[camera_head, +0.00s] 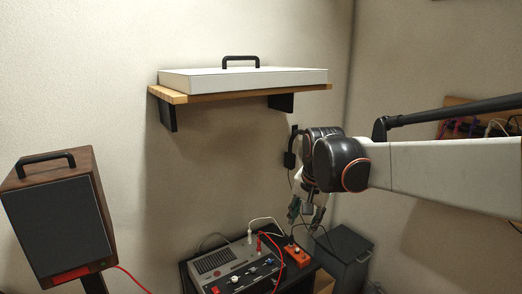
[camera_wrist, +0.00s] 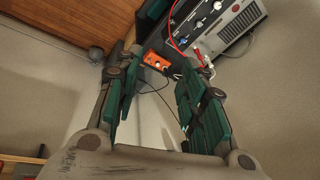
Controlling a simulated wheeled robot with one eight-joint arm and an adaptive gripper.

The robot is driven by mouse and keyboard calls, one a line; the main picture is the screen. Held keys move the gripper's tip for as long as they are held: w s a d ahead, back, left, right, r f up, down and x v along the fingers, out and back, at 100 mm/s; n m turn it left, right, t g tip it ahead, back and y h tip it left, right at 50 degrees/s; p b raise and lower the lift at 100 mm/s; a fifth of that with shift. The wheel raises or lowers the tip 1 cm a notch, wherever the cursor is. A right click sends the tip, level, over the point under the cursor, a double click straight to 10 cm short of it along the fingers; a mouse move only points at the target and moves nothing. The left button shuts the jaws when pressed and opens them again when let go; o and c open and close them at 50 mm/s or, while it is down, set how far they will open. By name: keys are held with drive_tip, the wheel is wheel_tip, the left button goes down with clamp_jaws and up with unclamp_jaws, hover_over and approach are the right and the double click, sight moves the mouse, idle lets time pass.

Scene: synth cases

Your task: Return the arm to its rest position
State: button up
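My arm reaches in from the right edge of the head view. My gripper (camera_head: 305,211) hangs below the black wrist joint, pointing down, in front of the wall and above the orange box. In the wrist view, the two dark green fingers of my gripper (camera_wrist: 159,74) stand well apart. Nothing is held between them. Cables and the bare wall show in the gap.
A grey device (camera_head: 232,268) with knobs and cables and an orange box (camera_head: 297,255) stand below my gripper. A dark bin (camera_head: 344,245) is right of them. A wall shelf (camera_head: 182,99) bears a white case (camera_head: 243,80). A wooden speaker (camera_head: 60,222) is at left.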

drive_tip(key=s+d+f+n+t, duration=0.1)
drive_tip(key=s+d+n, duration=0.2)
drive_tip(key=s, duration=0.9)
drive_tip(key=s+d+f+n+t, duration=0.2)
drive_tip(key=s+d, duration=0.3)
drive_tip(key=s, duration=0.8)
drive_tip(key=shift+s+d+f+n+t+h, duration=0.2)
drive_tip(key=shift+f+n+t+h, duration=0.1)
drive_tip(key=shift+n, duration=0.3)
